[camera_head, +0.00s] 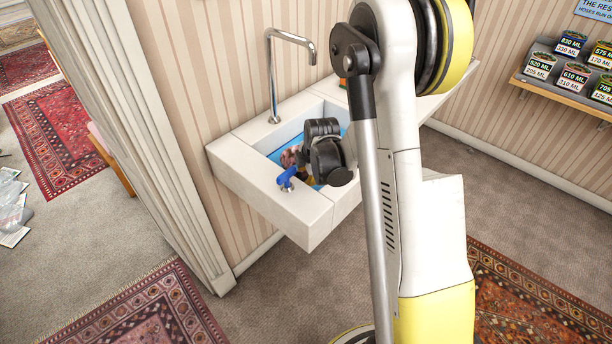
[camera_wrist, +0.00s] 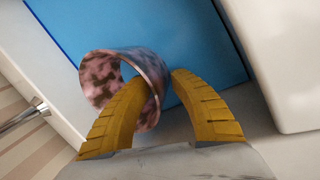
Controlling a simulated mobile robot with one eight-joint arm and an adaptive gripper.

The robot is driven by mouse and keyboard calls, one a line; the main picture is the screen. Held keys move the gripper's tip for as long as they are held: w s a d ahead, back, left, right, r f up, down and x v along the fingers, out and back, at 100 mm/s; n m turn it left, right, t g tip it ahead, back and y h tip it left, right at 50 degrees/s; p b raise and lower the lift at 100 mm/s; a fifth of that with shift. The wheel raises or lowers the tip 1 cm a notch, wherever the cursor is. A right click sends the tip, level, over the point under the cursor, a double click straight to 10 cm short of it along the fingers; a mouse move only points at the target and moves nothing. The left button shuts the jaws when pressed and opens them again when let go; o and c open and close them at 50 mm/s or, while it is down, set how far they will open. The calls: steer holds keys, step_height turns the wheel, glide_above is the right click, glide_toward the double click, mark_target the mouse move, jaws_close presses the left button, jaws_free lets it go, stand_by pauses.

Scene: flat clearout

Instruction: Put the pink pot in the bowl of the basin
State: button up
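The pink pot (camera_wrist: 102,80), mottled pink and dark, is tilted over the blue floor (camera_wrist: 165,25) of the basin. In the head view the pot (camera_head: 289,156) shows inside the white basin (camera_head: 262,192), at the left of its bowl. My gripper (camera_head: 304,160) reaches down into the bowl. In the wrist view my gripper (camera_wrist: 161,80) has one yellow finger inside the pot's mouth and the other outside, with the pot's wall between them. The fingers appear closed on that wall. Whether the pot touches the basin floor is not clear.
A chrome tap (camera_head: 272,75) rises at the basin's back left. The basin is fixed to the striped wall, beside a door frame (camera_head: 150,140). A shelf with labelled items (camera_head: 568,80) hangs at right.

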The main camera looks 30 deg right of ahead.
steer(key=shift+r, duration=0.1)
steer(key=s+a+r+m+p, duration=0.2)
steer(key=s+a+r+m, duration=0.15)
steer(key=r, duration=0.45)
steer(key=s+a+r+m+t+p, duration=0.1)
steer(key=s+a+r+m, duration=0.1)
steer(key=s+r, duration=0.45)
steer(key=s+a+r+m+p, duration=0.2)
steer(key=s+a+r+m, duration=0.1)
steer(key=r, duration=0.6)
steer(key=s+a+r+m+t, duration=0.1)
steer(key=s+a+r+m, duration=0.1)
steer(key=s+m, duration=0.2)
steer(key=s+a+r+m, duration=0.1)
steer(key=s+a+m, duration=0.2)
steer(key=s, duration=0.3)
steer(key=shift+s+a+r+m+t, duration=0.15)
steer(key=shift+s+r+m+t, duration=0.25)
steer(key=shift+m, duration=0.25)
steer(key=shift+w, duration=0.1)
